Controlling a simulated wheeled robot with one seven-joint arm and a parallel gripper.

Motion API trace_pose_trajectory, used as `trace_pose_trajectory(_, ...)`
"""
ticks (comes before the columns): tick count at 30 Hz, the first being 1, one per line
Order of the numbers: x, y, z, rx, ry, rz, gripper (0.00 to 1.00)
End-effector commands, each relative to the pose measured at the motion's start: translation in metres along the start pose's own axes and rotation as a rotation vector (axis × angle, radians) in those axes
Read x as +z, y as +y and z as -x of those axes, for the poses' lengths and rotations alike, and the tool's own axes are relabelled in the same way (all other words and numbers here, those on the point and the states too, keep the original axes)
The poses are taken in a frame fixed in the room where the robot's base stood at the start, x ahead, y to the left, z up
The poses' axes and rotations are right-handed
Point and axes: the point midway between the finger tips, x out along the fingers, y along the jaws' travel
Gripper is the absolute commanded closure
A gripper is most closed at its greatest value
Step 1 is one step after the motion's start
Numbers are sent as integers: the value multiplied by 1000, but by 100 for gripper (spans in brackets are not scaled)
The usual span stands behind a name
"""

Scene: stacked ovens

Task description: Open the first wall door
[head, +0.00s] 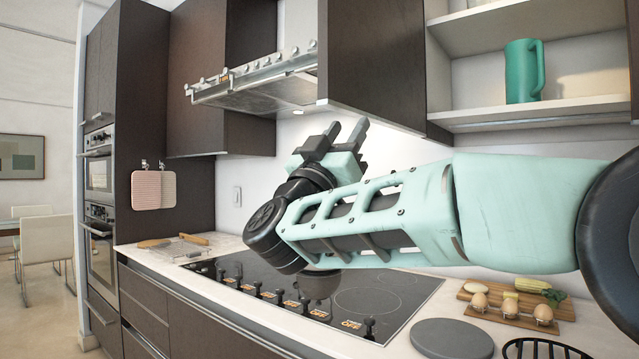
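Several dark brown wall cabinet fronts show in the head view; which one is the first wall door I cannot tell. One dark panel (368,62) hangs right of the range hood, beside open shelves. Whether it is a shut front or a door swung out is unclear. Another dark wall cabinet (208,75) is left of the hood, and its front looks shut. My gripper (347,127) is below the dark panel and above the cooktop, fingers pointing up. Its two dark fingers are apart, with nothing seen between them. It appears apart from the panel.
The range hood (255,82) juts out at the upper left of my gripper. The cooktop (375,295) lies below my arm. Stacked ovens (100,250) stand at the left. A teal mug (523,72) is on a shelf. A board (515,305) with food lies at the lower right.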

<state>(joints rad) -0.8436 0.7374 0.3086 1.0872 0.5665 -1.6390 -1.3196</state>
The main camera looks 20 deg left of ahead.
Motion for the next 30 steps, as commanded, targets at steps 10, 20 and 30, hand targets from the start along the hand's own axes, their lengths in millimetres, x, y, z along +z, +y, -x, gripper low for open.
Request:
trace_pose_trajectory(10,1,0,83,-2,0,0,60)
trace_pose_trajectory(20,0,0,117,0,0,0,60)
trace_pose_trajectory(30,0,0,118,1,0,0,60)
